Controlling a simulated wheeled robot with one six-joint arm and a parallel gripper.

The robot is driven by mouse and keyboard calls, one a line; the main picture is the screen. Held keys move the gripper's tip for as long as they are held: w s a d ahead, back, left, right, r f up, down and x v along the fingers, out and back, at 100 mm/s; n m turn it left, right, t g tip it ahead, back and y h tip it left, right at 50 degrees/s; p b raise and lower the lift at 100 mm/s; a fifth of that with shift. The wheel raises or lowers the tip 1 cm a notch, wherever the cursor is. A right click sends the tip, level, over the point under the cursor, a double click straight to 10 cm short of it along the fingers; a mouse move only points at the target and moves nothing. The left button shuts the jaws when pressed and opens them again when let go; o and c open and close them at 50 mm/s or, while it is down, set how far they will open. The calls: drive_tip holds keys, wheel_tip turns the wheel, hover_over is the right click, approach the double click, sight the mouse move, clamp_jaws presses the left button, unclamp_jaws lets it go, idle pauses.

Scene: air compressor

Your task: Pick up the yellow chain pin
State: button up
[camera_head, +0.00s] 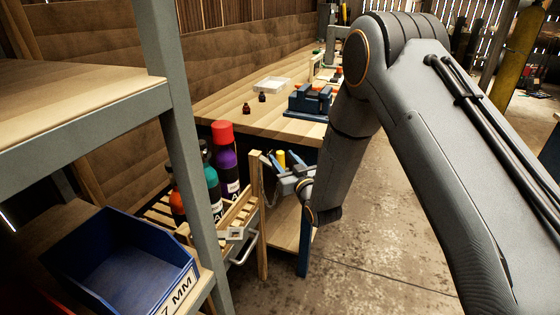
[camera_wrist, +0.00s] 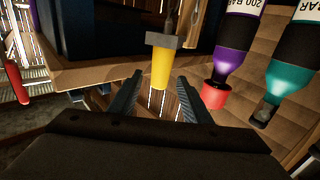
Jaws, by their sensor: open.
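The yellow chain pin (camera_head: 281,156) shows beside the wooden post of the cylinder rack in the head view. My gripper is open, with one finger to each side of the pin's free end, and a gap shows on both sides. In the head view my gripper (camera_head: 283,165) is at the pin, partly hiding it. A chain hangs near the post. The pin's far end is hidden by the grey block.
Gas cylinders with a red cap (camera_head: 222,132) and purple and teal bodies stand in the wooden rack (camera_head: 262,230) left of my gripper. The workbench (camera_head: 215,108) with a blue vise (camera_head: 309,101) is behind. A blue bin (camera_head: 125,270) sits on the near shelf.

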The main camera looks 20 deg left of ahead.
sight(280, 152)
drive_tip(key=shift+x, duration=1.4)
clamp_jaws()
drive_tip(key=shift+r, duration=0.2)
wheel_tip(280, 152, up, 10)
drive_tip(key=shift+f+b, duration=0.15)
drive_tip(key=shift+b, duration=0.5)
drive_tip(key=shift+f, duration=0.35)
drive_tip(key=shift+f+b, duration=0.7)
drive_tip(key=shift+f+b, duration=2.05)
drive_tip(key=shift+f, duration=1)
